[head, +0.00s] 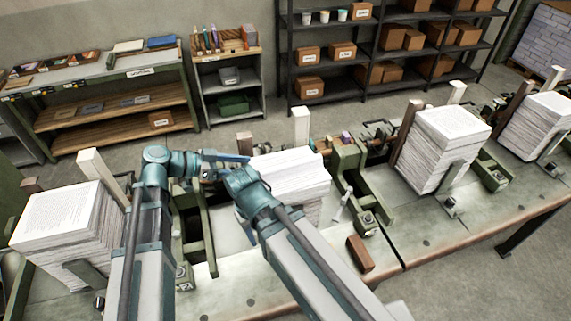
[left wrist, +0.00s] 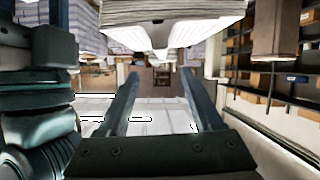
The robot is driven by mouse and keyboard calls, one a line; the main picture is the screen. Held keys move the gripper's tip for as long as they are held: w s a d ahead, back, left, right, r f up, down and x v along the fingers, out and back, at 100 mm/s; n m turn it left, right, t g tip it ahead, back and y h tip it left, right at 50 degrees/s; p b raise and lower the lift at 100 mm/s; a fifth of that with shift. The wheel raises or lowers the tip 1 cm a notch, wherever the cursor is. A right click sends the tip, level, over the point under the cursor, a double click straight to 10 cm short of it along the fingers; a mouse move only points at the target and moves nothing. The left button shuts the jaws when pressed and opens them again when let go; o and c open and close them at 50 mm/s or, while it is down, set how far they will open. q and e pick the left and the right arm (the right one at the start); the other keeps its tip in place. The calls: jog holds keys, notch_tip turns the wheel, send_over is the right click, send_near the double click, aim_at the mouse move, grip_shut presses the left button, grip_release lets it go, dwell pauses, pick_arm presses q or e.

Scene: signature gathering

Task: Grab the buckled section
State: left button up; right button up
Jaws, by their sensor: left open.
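The middle paper stack (head: 297,172) stands in a green frame on the bench, its front partly hidden by my right arm. In the left wrist view a layered paper block (left wrist: 175,12) hangs across the top, with a bowed white section (left wrist: 150,36) sagging along its lower edge; I cannot tell which stack it belongs to. My left gripper (left wrist: 160,75) is open, its two fingers apart with nothing between them, below that section. In the head view my left gripper (head: 236,158) is at the stack's left side. My right gripper's jaws are not clear beside the stack's left front.
Other paper stacks stand at left (head: 62,222), right (head: 445,140) and far right (head: 535,122). A white post (head: 301,127) rises behind the middle stack. A brown block (head: 360,253) lies near the bench's front edge. Shelves line the back wall, with floor between.

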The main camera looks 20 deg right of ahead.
pick_arm(q)
jog(key=b, duration=0.3)
send_near(288, 167)
jog(key=d+f, duration=0.1)
jog(key=w+d+f, duration=0.1)
jog(key=d, duration=0.1)
jog(key=shift+d+f, duration=0.1)
jog(key=shift+f, duration=0.1)
jog(key=shift+d+f, duration=0.15)
jog(key=shift+d, duration=0.55)
jog(key=shift+d, duration=0.1)
jog(key=b+x, duration=0.2)
jog(key=x, duration=0.3)
jog(key=shift+w, duration=0.1)
jog(key=shift+c, duration=0.2)
grip_shut()
